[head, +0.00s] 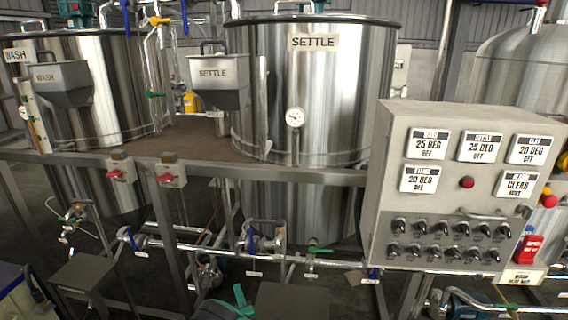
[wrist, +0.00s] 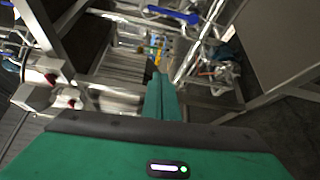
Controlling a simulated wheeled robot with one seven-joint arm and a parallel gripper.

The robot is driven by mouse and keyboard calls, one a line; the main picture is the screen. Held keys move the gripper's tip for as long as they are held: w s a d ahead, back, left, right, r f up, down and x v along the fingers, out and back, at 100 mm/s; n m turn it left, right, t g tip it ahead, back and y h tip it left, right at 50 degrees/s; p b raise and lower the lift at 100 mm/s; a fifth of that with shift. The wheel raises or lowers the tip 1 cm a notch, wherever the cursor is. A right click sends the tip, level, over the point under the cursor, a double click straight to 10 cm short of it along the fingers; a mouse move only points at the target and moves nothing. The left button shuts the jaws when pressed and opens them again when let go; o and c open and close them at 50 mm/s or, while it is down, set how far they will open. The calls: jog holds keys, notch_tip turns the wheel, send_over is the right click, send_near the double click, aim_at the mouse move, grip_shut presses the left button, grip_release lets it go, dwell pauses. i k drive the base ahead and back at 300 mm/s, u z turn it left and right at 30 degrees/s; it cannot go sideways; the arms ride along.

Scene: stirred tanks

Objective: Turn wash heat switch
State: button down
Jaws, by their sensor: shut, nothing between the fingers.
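The grey control panel (head: 440,190) stands at the right of the head view. It carries two rows of small black knobs (head: 443,229), whose labels are too small to read. A display (head: 430,145) at its top left seems to read WASH, 25 DEG, OFF. A red switch (head: 527,250) sits at the panel's lower right edge, above a pale label (head: 522,277) that seems to read WASH HEAT. My green gripper (wrist: 158,78) is shut and empty in the wrist view, pointing toward pipework. Its green part (head: 240,300) shows at the bottom of the head view, well left of the panel.
Steel tanks marked WASH (head: 90,90) and SETTLE (head: 310,100) stand behind a metal rail (head: 290,174). Two red-handled switch boxes (head: 121,170) are mounted on the rail. Pipes and valves (head: 265,243) run low between my gripper and the panel.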

aim_at(395, 248)
jog(key=k, duration=0.9)
